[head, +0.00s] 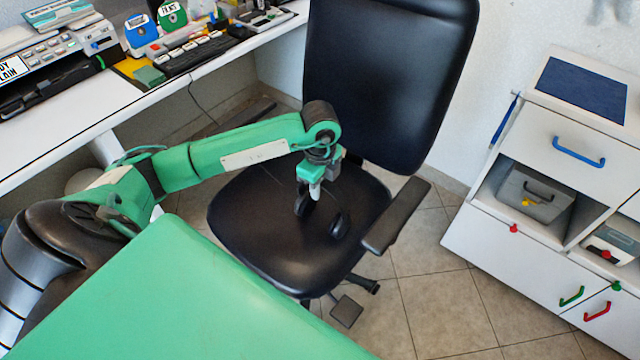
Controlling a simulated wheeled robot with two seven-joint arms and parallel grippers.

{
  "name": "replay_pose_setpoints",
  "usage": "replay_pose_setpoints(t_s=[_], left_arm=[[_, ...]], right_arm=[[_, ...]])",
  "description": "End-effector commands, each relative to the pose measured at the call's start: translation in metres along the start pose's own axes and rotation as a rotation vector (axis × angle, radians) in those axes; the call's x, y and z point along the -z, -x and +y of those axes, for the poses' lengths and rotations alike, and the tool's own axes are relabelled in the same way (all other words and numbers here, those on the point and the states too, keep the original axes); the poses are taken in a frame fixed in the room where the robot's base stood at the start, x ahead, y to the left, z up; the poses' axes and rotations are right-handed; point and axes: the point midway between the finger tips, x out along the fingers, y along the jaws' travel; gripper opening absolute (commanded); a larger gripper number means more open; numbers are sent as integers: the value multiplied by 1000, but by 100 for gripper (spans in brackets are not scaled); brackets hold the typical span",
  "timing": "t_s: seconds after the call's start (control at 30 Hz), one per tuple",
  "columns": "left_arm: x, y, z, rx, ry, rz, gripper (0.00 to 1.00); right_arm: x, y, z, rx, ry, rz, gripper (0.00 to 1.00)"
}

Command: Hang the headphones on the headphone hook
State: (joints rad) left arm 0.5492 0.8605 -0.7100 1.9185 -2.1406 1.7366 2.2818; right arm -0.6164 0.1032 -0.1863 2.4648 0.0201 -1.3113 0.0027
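Black headphones (340,225) are at the seat of the black office chair (260,232). Their two dark ear cups show apart, one just below my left gripper and one lower to the right. The band between them is hard to make out against the dark seat. My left gripper (315,192) points down over the seat at the headphones, with its pale fingertips close to the left cup. Whether the fingers are closed on the band cannot be told. I cannot make out a headphone hook. My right gripper is not in view.
The chair's armrest (397,215) stands right of the headphones, and its tall backrest (390,75) rises behind. A white desk (60,128) with devices lies at left. A white cabinet (500,253) with coloured handles stands at right. Tiled floor (445,310) is clear between chair and cabinet.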

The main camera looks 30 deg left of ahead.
Motion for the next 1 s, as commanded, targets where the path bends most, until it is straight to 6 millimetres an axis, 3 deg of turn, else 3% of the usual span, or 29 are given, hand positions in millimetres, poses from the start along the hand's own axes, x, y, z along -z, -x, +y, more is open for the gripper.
replay_pose_setpoints(t_s=[0.03, 0.1, 0.57, 1.0], left_arm=[[0, 0, 0, 0, 0, 0, 35], [0, 0, 0, -1, 0, 0, 45], [0, -1, 0, 0, 0, 0, 45], [-8, 103, -7, 4, -1, 0, 45]], right_arm=[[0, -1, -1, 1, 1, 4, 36], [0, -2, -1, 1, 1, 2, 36], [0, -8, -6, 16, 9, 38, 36], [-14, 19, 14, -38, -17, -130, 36]])
